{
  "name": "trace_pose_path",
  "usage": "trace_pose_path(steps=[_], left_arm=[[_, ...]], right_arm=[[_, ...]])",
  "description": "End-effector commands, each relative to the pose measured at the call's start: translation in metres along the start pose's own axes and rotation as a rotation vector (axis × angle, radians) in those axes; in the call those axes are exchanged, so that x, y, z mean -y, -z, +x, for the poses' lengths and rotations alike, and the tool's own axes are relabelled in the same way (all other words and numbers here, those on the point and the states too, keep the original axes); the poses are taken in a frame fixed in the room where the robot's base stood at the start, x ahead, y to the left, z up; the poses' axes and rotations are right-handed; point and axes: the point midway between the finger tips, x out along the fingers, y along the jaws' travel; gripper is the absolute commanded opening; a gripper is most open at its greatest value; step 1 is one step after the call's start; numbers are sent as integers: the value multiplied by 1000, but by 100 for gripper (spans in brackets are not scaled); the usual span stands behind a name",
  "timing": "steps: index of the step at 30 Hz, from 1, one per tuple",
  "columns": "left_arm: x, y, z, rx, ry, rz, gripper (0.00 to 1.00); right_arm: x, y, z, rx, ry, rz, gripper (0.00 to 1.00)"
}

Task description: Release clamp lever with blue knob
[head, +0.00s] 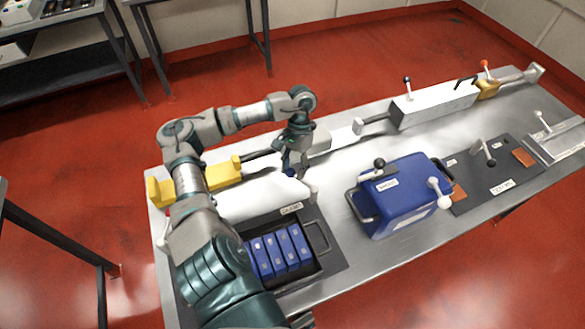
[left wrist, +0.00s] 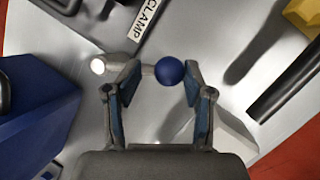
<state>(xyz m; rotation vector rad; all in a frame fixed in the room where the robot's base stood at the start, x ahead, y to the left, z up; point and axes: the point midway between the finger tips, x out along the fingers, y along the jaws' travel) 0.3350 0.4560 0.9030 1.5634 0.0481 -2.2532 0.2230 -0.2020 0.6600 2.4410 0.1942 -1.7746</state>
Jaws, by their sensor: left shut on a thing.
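The blue knob (left wrist: 168,71) is a round ball on a short pale lever in the left wrist view. It sits between the fingertips of my left gripper (left wrist: 161,75), which is shut on it. In the head view the knob (head: 289,173) is small, just below my left gripper (head: 292,166) and partly hidden. A white-ended clamp part (head: 313,192) stands beside it. The label CLAMP (left wrist: 145,18) lies close by in the left wrist view. My right gripper does not show.
A blue battery box (head: 400,205) with handles stands right of the clamp on the metal bench (head: 335,262). A dark tray (head: 330,262) holds several blue cells (head: 280,250). A yellow bracket (head: 215,179) lies left, and a white unit (head: 433,104) stands farther back.

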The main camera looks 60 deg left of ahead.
Motion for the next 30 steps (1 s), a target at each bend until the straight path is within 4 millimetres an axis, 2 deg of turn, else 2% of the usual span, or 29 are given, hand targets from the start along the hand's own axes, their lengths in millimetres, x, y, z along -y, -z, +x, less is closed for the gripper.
trace_pose_path(steps=[1,2,5,6,17,30], left_arm=[[-2,2,6,4,-5,1,0],[-2,2,6,4,-5,1,54],[-2,2,6,3,-5,1,79],[-2,2,5,2,-5,0,84],[2,2,-1,-2,-7,-1,84],[-2,3,-50,-7,-5,1,84]], right_arm=[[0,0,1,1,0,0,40],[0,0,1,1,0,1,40],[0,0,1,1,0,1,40],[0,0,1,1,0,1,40],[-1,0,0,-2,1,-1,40],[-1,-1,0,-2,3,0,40]])
